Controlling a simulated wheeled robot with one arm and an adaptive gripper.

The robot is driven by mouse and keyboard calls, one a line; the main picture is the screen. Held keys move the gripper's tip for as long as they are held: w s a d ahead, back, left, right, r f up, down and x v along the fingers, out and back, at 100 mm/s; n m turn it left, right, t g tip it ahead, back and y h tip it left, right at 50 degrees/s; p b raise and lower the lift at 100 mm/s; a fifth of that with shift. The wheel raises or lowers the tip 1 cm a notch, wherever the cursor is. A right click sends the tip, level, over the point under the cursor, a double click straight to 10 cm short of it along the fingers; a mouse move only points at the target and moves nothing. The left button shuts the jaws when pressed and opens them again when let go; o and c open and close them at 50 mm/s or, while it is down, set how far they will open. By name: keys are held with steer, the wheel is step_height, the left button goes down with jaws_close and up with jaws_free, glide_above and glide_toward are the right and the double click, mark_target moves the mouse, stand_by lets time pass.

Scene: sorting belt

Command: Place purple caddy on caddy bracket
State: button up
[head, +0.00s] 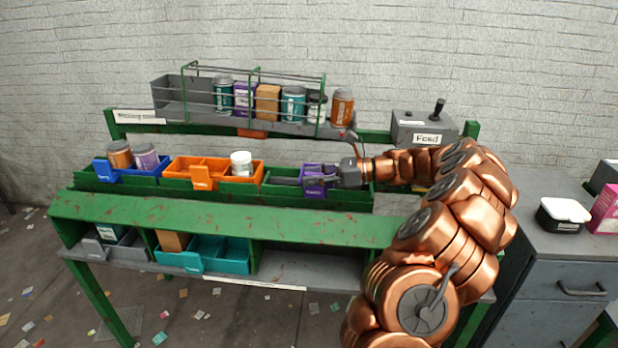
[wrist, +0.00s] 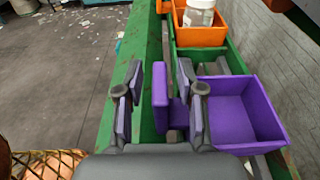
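The purple caddy (head: 315,186) is at the right part of the green rack (head: 345,198), right of the orange caddy. In the wrist view the empty purple caddy (wrist: 232,112) lies right of the fingers, its upright purple tab (wrist: 160,96) between them. My gripper (wrist: 162,92) is open, with a gap on each side of the tab. In the head view my gripper (head: 318,178) reaches in from the right and partly covers the caddy. I cannot tell which part is the caddy bracket, nor whether the caddy is fully seated.
The orange caddy (head: 182,172) holds a white jar (head: 241,163). The blue caddy (head: 125,176) holds two jars. A wire-railed shelf (head: 170,97) with jars and boxes stands above. A teal caddy (head: 236,256) sits below. A feed box (head: 408,128) is behind my arm.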

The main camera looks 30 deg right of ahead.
steer(key=v, duration=1.1)
steer(key=a+r+n+g, duration=0.3)
steer(key=a+n+g, duration=0.4)
steer(key=a, duration=1.3)
steer(key=s+a+f+n+g+h, duration=0.1)
steer(key=s+a+n+g, duration=0.1)
steer(key=s+a+n, duration=0.35)
steer(key=s+a+f+n+g+h, duration=0.1)
steer(key=s+a+n+g, duration=0.1)
steer(key=a, duration=0.6)
steer(key=s+a+f+n+g+h, duration=0.1)
steer(key=s+a+f+n+h, duration=0.15)
steer(key=s, duration=0.35)
steer(key=s+a+f+n+g+h, duration=0.1)
steer(key=s+a+f+n+h, duration=0.15)
steer(key=s, duration=0.25)
steer(key=s+d+f+n+h, duration=0.2)
steer(key=s+n, duration=0.1)
steer(key=s, duration=0.3)
steer(key=s+d+f+n+h, duration=0.3)
steer(key=s, duration=0.4)
steer(key=shift+d+n, duration=0.2)
steer(key=shift+n, duration=0.15)
steer(key=shift+f, duration=0.1)
